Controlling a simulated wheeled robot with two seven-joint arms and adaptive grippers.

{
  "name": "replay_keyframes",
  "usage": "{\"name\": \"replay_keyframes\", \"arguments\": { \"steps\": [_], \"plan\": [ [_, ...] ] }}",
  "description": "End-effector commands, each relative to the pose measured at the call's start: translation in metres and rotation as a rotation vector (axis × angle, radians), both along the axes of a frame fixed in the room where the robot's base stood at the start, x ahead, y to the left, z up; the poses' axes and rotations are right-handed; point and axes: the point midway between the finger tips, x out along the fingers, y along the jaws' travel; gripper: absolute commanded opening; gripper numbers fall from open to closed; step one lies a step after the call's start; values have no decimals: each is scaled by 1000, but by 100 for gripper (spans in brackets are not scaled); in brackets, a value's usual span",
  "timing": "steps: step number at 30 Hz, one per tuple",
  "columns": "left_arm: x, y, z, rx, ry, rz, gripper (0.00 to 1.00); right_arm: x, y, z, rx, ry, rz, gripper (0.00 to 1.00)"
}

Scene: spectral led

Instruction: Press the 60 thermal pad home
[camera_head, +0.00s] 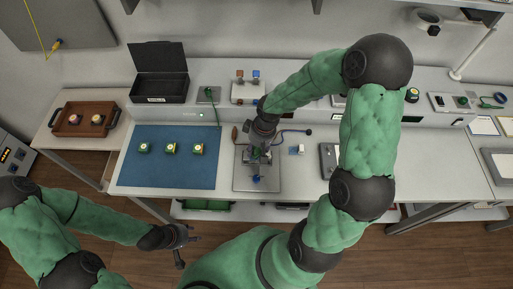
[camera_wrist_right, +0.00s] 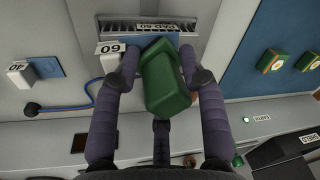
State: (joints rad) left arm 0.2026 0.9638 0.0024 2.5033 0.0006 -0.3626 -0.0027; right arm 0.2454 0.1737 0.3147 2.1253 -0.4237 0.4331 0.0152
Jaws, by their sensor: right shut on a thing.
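A small white block labelled 60 (camera_wrist_right: 110,62) shows in the right wrist view, beside and partly behind my left-hand finger there. A plate marked PAD 60 (camera_wrist_right: 155,27) with a blue surface lies behind the fingertips. My right gripper (camera_wrist_right: 160,65) is shut on a green block (camera_wrist_right: 168,85), which sits tilted between the fingers and hides part of the plate. Whether the block touches the plate cannot be told. In the head view my right gripper (camera_head: 258,156) is over the grey fixture (camera_head: 243,179). My left gripper (camera_head: 183,236) hangs low in front of the bench, its jaws unclear.
A white block labelled 40 (camera_wrist_right: 20,74) stands to the left in the wrist view, near a blue cable (camera_wrist_right: 65,108). A blue mat (camera_head: 140,174) holds three green modules. A black open box (camera_head: 160,88) and brown tray (camera_head: 66,130) stand at the left.

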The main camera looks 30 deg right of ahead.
Motion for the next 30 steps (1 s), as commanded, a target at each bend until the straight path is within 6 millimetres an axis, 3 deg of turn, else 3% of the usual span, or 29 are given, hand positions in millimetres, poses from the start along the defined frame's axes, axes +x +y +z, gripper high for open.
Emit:
{"name": "replay_keyframes", "arguments": {
  "steps": [17,30],
  "plan": [
    [0,0,1,0,0,0,40,-1,1,0,1,3,2,5],
    [0,0,25,0,0,0,40,0,0,30,0,2,1,5]
  ]
}}
